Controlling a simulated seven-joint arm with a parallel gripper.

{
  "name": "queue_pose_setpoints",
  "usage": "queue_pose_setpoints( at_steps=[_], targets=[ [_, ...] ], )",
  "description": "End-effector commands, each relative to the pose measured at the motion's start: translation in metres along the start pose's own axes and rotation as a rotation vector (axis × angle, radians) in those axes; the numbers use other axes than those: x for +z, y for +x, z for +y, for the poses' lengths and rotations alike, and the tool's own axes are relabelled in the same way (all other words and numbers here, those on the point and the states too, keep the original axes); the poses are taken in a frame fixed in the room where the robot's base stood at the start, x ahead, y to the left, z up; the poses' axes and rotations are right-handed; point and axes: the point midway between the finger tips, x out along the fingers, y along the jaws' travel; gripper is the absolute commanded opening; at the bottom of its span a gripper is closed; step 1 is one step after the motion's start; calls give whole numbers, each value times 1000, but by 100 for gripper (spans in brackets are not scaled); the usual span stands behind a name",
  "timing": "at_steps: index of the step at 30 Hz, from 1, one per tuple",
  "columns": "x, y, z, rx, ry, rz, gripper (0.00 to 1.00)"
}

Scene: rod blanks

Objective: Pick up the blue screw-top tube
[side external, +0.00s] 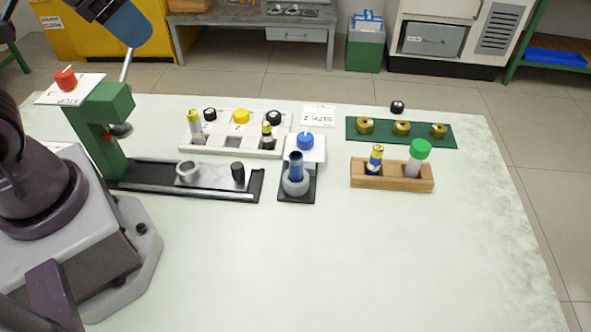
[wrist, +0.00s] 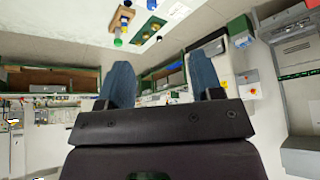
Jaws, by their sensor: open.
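A dark blue tube (side external: 296,167) stands upright in a grey ring holder on a black base, near the middle of the table in the side view. A loose-looking blue cap (side external: 305,141) sits on a white card just behind it. My gripper (wrist: 163,82) is open and empty in the wrist view, its two blue fingers well apart. In the side view, what looks like one blue finger (side external: 130,24) shows at the upper left, high above the table and far from the tube. I cannot make out the blue tube in the wrist view.
A green press (side external: 108,135) with a black rail stands left of the tube. A white tray (side external: 222,143) with several capped parts lies behind. Right is a wooden rack (side external: 400,184) with two tubes, and a green plate (side external: 385,138) behind it. The table's front is clear.

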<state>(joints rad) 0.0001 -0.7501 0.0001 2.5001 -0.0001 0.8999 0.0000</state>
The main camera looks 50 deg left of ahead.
Motion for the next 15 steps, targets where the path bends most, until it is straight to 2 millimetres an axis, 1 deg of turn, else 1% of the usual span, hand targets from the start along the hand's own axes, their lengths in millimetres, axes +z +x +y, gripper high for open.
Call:
queue_pose_setpoints(
  at_steps=[10,13,15],
  targets=[
    [-2,2,1,-4,23,-22,57],
    [-6,11,4,-16,94,-95,57],
    [-11,21,7,-34,175,-172,57]
  ],
)
